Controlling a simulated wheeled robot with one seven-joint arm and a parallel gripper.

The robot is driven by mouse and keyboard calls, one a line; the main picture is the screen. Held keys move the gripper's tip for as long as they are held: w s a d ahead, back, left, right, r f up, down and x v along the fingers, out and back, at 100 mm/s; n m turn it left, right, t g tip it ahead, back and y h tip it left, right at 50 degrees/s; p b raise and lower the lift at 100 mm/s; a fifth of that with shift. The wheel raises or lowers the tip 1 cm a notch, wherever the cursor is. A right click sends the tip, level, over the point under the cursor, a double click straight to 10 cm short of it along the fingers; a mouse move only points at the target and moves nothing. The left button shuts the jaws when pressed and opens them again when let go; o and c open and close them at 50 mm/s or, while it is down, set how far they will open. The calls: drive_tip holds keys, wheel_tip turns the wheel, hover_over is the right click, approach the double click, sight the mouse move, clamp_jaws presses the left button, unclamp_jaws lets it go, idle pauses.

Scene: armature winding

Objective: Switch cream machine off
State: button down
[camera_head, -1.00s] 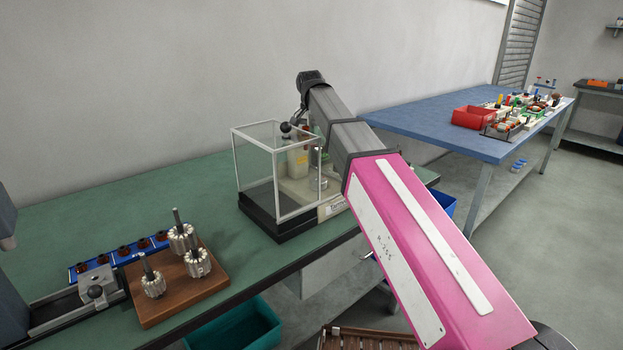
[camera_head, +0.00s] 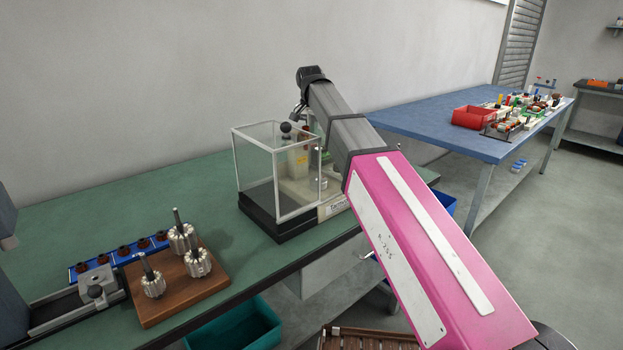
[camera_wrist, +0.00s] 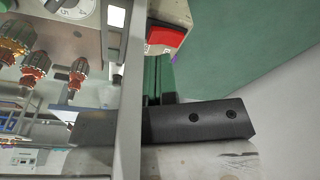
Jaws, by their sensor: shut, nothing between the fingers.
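The cream machine (camera_head: 298,162) stands on the green bench, partly behind a clear guard with a white frame (camera_head: 277,146). A black ball knob (camera_head: 285,127) shows at its top. My gripper (camera_head: 295,116) is above and beside the machine, pointing down near the knob; it is small and partly hidden by my arm. In the wrist view, a red rocker switch (camera_wrist: 166,37) sits on a cream surface at top centre, with a white dial (camera_wrist: 76,12) to its left. The gripper is shut and empty. The rocker's position is unclear.
A wooden block with three armatures (camera_head: 180,290) and a blue strip of brown parts (camera_head: 122,252) lie on the green bench (camera_head: 100,205) at left. A teal bin (camera_head: 235,328) is below. A blue table (camera_head: 420,118) with a red bin (camera_head: 474,117) stands at right.

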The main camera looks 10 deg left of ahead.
wheel_tip(320, 180, up, 5)
drive_tip(key=shift+f, duration=0.1)
idle(0.6)
